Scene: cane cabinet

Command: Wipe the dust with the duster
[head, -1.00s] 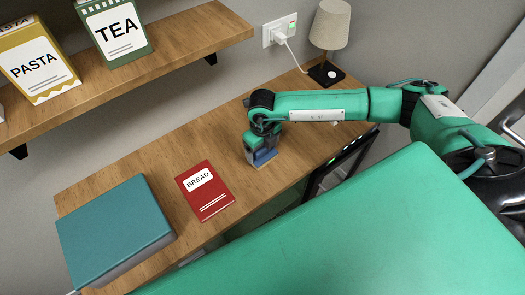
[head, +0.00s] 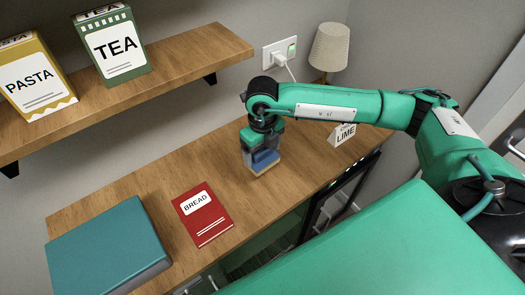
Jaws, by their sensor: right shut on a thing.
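My right gripper (head: 260,145) reaches in from the right over the wooden cabinet top (head: 205,165). It points down and is shut on the duster (head: 264,162), a small block with a blue upper part and a pale underside. The duster is at the cabinet top, to the right of the red book; I cannot tell whether it touches the wood. I cannot make out any dust on the visible wood. My left gripper is not in view.
A red BREAD book (head: 203,214) and a large teal book or box (head: 108,248) lie left of the duster. A LIME card (head: 343,134) and a lamp (head: 329,48) stand to the right. A shelf (head: 120,85) holds TEA (head: 113,45) and PASTA (head: 35,78) boxes.

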